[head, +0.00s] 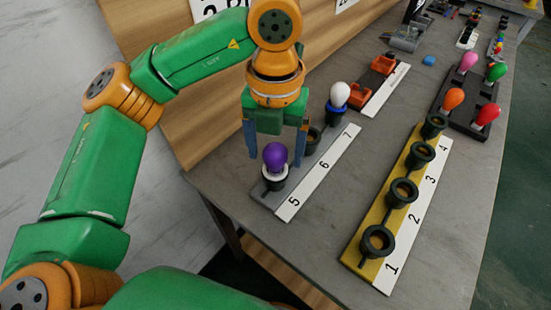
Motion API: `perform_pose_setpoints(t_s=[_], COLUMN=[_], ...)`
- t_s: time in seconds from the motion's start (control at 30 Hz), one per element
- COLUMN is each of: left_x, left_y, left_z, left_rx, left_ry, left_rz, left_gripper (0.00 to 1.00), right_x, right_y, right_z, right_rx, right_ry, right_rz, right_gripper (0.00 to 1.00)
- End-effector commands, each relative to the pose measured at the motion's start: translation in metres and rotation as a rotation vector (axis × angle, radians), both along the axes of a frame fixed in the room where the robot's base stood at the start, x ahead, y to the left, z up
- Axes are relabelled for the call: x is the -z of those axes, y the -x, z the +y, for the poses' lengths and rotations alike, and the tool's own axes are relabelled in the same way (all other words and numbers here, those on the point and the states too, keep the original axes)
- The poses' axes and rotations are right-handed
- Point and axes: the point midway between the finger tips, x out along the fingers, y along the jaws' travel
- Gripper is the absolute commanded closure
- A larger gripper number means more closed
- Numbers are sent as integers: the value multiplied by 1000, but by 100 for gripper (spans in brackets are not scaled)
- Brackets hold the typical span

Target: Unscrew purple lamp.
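The purple lamp (275,155) stands upright in the socket marked 5 on the grey socket strip (292,205), near the table's left corner. My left gripper (276,157) points down with its fingers apart, one on each side around the lamp's position. The fingers look open, with visible space beside the bulb; I cannot tell whether they are level with it or behind it. The socket marked 6 (313,137) is empty and partly hidden by the right finger. A white lamp (340,95) with a blue collar stands in socket 7. My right gripper does not show.
A yellow strip (357,243) with several empty black sockets marked 1 to 4 lies to the right. Behind it a black holder (457,120) carries pink, green, orange and red lamps. Orange blocks (375,75) sit beyond socket 7. The table's left edge is close to my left gripper.

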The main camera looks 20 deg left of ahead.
Motion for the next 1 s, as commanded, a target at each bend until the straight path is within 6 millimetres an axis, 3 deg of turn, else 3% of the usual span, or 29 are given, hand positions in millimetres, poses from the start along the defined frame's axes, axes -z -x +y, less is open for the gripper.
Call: perform_pose_setpoints(t_s=[0.47,1.0], left_x=[0,0], left_y=[0,0], left_z=[0,0], left_rx=[9,856], left_ry=[0,1], left_rz=[0,1], left_gripper=[13,13], right_x=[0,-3], right_y=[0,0], right_z=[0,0], right_rx=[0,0], right_ry=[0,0], right_rz=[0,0], right_gripper=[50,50])
